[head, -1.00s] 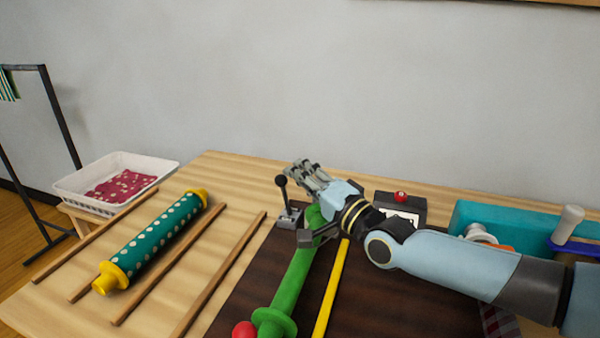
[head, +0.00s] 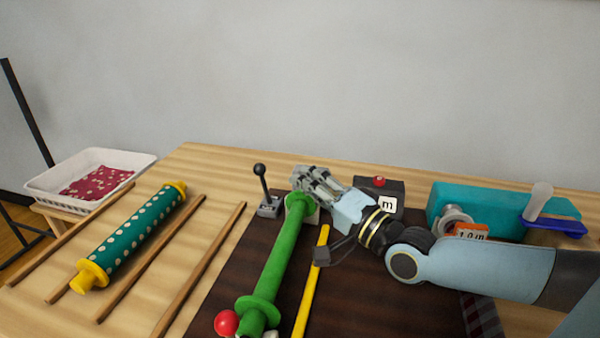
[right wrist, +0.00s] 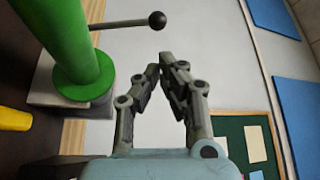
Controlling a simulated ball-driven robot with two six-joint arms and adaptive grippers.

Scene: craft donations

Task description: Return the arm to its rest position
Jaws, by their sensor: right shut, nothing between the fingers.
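My right arm comes in from the right in the head view, and its gripper (head: 312,178) is above the far end of the green roller (head: 283,255). In the right wrist view the gripper (right wrist: 160,60) has its fingertips close together with nothing between them. The green roller (right wrist: 70,40) stands to the left of the fingers there, with the black-knobbed lever (right wrist: 156,20) beyond it. My left gripper is in neither view.
A lever (head: 264,190), a box with a red button (head: 395,199) and a teal box (head: 480,207) stand along the back. A yellow bar (head: 312,290) lies on the dark mat (head: 400,300). A dotted roll (head: 130,235) and a white basket (head: 45,190) are left.

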